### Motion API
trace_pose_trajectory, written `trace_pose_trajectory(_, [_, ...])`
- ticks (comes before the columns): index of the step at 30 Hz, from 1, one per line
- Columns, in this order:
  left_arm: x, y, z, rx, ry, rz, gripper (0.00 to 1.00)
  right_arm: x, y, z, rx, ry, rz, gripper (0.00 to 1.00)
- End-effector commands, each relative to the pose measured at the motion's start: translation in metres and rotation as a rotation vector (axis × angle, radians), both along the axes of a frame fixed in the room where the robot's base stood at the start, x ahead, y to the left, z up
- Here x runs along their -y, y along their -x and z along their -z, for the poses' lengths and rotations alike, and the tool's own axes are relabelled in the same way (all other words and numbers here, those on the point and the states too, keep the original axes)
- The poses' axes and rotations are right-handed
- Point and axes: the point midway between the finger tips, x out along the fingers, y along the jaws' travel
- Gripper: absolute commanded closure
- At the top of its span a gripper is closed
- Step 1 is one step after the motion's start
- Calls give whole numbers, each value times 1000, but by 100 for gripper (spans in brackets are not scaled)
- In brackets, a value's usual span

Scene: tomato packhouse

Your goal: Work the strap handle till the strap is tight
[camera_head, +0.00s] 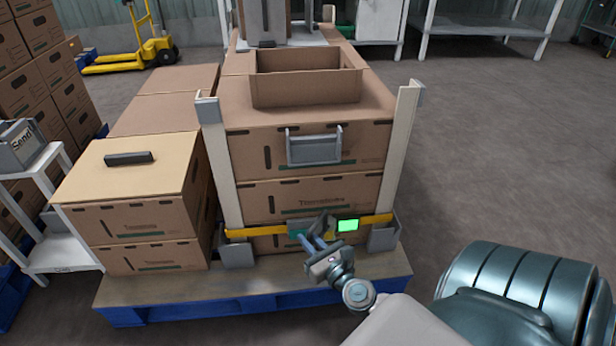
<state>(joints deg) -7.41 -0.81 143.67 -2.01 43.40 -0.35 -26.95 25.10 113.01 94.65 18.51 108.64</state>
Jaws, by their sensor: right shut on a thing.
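A yellow strap (262,231) runs across the front of the lower boxes, between two pale corner posts, the left post (222,165) and the right post (400,150). A ratchet with a grey body sits at the middle of the strap, and a lit green display (348,225) is beside it. My right gripper (316,244) reaches in from the lower right and is shut on the strap handle at the ratchet. The gripper hides most of the handle, so its angle is hard to tell. My left gripper is not in view.
The stacked boxes (310,195) stand on a blue pallet (190,308), with an open carton (305,90) on top. More boxes (150,170) stand at left beside a white stand (60,255). A yellow pallet truck (130,55) is behind. Floor at right is clear.

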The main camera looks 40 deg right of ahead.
Motion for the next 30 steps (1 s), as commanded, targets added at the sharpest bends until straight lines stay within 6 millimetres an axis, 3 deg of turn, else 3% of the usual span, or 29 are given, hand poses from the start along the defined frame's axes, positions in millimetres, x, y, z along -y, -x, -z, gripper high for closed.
trace_pose_trajectory(6, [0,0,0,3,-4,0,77,1,0,0,1,1,3,100])
trace_pose_trajectory(7, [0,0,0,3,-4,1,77,1,0,0,1,1,3,84])
trace_pose_trajectory(10, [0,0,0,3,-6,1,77,1,0,0,1,1,3,67])
trace_pose_trajectory(20, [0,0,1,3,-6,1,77,0,5,1,-2,2,2,67])
trace_pose_trajectory(30, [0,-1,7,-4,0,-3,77,-8,60,2,-3,3,1,67])
